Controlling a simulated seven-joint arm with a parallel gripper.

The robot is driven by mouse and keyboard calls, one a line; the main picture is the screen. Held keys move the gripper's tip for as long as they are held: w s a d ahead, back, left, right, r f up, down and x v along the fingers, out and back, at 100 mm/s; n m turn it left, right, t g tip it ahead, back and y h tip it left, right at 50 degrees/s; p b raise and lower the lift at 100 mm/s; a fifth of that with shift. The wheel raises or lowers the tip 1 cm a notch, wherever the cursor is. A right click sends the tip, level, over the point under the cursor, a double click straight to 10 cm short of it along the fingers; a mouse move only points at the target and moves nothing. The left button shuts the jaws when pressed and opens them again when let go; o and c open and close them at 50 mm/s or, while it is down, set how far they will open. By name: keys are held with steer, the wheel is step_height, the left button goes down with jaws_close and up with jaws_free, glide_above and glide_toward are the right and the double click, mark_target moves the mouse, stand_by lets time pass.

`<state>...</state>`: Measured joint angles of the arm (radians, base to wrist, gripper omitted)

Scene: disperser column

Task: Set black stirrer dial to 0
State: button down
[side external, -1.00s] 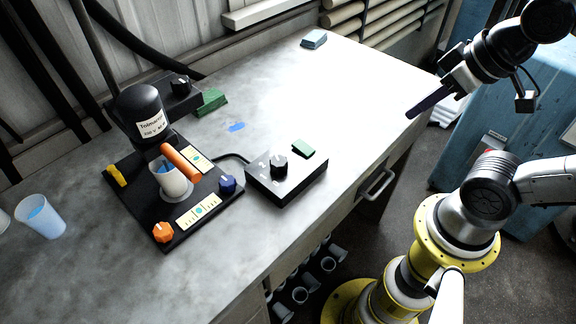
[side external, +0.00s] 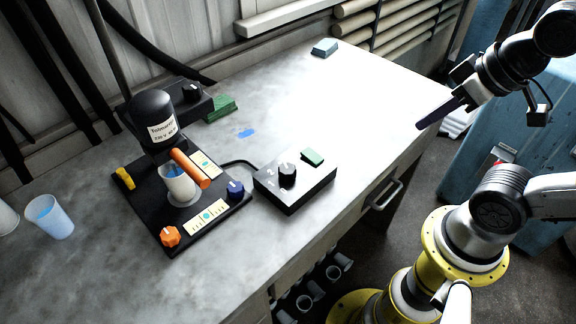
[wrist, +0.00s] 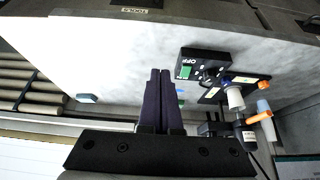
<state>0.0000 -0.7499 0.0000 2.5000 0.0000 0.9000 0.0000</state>
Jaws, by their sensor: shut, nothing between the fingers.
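A black dial with a pale pointer mark (side external: 287,172) sits on top of a low black control box (side external: 310,192), beside a green button (side external: 312,157). A second black dial (side external: 191,91) is on a black box behind the motor column. I cannot tell from the labels which one is the stirrer dial. The front box also shows in the wrist view (wrist: 222,58) with an OFF label; its dial is small there and its setting unreadable. My gripper (side external: 420,126) is shut and empty, high at the right near the table's edge, well away from both dials. Its dark fingers show in the wrist view (wrist: 160,72).
A disperser column (side external: 152,118) stands on a black base with a white cup (side external: 179,187), an orange cylinder (side external: 190,168), an orange knob (side external: 170,236) and a blue knob (side external: 236,188). A translucent cup (side external: 49,218) stands left. The table's right half is mostly clear.

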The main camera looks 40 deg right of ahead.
steer(key=c, duration=1.1)
jaws_free()
steer(key=shift+c, duration=0.2)
steer(key=shift+o, duration=1.3)
steer(key=shift+s+m, duration=0.15)
steer(key=shift+m, duration=0.55)
steer(key=o, duration=0.4)
steer(key=r+m, duration=0.1)
steer(key=w+r+m, duration=0.1)
steer(key=shift+r+m, duration=0.15)
steer(key=shift+m, duration=0.15)
steer(key=shift+o, duration=0.2)
steer(key=w+a+r+m+g, duration=0.1)
steer(key=w+r+m, duration=0.1)
steer(key=w+r, duration=0.1)
steer(key=m+g, duration=0.3)
steer(key=g, duration=0.2)
glide_above(287, 169)
step_height(287, 169, down, 5)
step_height(287, 169, down, 14)
steer(key=shift+r, duration=0.25)
